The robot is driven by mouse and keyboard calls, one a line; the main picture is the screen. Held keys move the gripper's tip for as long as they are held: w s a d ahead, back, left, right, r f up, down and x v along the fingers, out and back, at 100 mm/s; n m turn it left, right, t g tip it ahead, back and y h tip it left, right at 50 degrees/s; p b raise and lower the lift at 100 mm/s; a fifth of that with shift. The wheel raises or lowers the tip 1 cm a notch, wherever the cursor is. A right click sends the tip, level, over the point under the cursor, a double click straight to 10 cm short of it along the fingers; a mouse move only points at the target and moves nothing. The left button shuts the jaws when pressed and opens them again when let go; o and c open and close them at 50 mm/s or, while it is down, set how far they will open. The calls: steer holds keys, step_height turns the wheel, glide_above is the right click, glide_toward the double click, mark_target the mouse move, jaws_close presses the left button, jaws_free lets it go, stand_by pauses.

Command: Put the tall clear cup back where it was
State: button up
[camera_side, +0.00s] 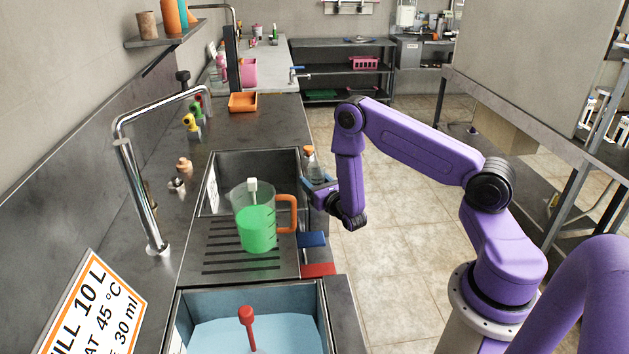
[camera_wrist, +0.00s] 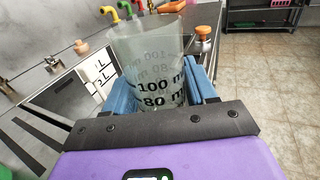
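The tall clear cup (camera_wrist: 150,75) fills the middle of the wrist view, with black ml marks reading 100 and 80. It looks empty; its bottom is hidden by my gripper. My gripper (camera_wrist: 163,92) has its blue fingers against both sides of the cup. In the side view the cup (camera_side: 316,168) is small and partly hidden at my gripper (camera_side: 320,187), near the right edge of the counter beside the back basin. I cannot tell whether its base touches anything.
A jug of green liquid (camera_side: 257,227) with an orange handle stands on the ribbed drainer left of my gripper. A front basin (camera_side: 215,335) holds pale blue liquid. A tall tap (camera_side: 140,190) stands at left. An orange-topped item (camera_wrist: 203,37) is behind the cup.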

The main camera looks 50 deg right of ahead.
steer(key=shift+o, duration=1.2)
steer(key=shift+r, duration=0.15)
steer(key=v, duration=1.1)
steer(key=s+r+m+g+h, duration=0.4)
steer(key=r+m+g+h, duration=0.1)
steer(key=r+m, duration=0.15)
steer(key=s+r+m+g+h, duration=0.35)
steer(key=r+m, duration=0.25)
steer(key=r, duration=0.2)
steer(key=s+a+m+g+y, duration=0.6)
steer(key=s+a+g+y, duration=0.2)
steer(key=s+a+y, duration=0.7)
steer(key=s+a, duration=0.2)
steer(key=s, duration=0.1)
steer(key=shift+s+a+r+y, duration=0.25)
steer(key=shift+s+r+y, duration=0.1)
